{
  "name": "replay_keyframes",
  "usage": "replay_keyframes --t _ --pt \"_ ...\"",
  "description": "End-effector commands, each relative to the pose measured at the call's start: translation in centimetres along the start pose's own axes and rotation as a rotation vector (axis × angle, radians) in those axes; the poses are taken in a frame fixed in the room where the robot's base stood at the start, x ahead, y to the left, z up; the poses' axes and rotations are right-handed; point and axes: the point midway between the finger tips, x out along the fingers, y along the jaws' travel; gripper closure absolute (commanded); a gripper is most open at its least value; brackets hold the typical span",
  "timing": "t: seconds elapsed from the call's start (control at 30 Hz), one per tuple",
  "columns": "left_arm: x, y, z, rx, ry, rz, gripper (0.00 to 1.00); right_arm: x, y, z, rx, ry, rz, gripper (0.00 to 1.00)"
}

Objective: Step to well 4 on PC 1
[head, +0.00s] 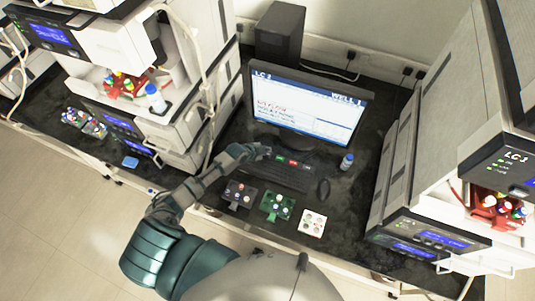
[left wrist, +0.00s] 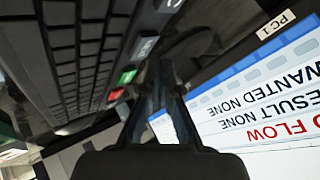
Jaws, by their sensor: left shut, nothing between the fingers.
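The PC 1 monitor (head: 310,108) stands on the dark bench; its header reads LC 3 and WELL 1. In the left wrist view the screen (left wrist: 255,100) shows part of a red line ending in FLOW, with RESULT NONE and WANTED NONE, below a PC 1 label (left wrist: 276,25). The keyboard (head: 275,175) lies in front, with a green key (head: 279,157) and a red key (head: 293,162) along its back edge. My left gripper (head: 264,152) is shut and empty by the keyboard's back left corner. Whether it touches a key is unclear. My right gripper is out of view.
A mouse (head: 323,187) and a blue-capped bottle (head: 347,161) are right of the keyboard. Tall instrument stacks (head: 195,70) flank the bench left and right (head: 440,110).

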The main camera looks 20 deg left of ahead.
Motion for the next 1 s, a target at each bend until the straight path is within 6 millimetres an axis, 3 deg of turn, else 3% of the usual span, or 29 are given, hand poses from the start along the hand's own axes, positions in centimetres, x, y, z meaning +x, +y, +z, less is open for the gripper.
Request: replay_keyframes --t 0.37,1.0 --pt "0.1 0.1 -0.4 0.002 -0.002 -0.001 1.00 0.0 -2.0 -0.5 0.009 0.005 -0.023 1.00" --pt "0.5 0.4 0.6 0.001 -0.001 0.000 1.00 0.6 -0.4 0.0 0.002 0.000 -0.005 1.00"
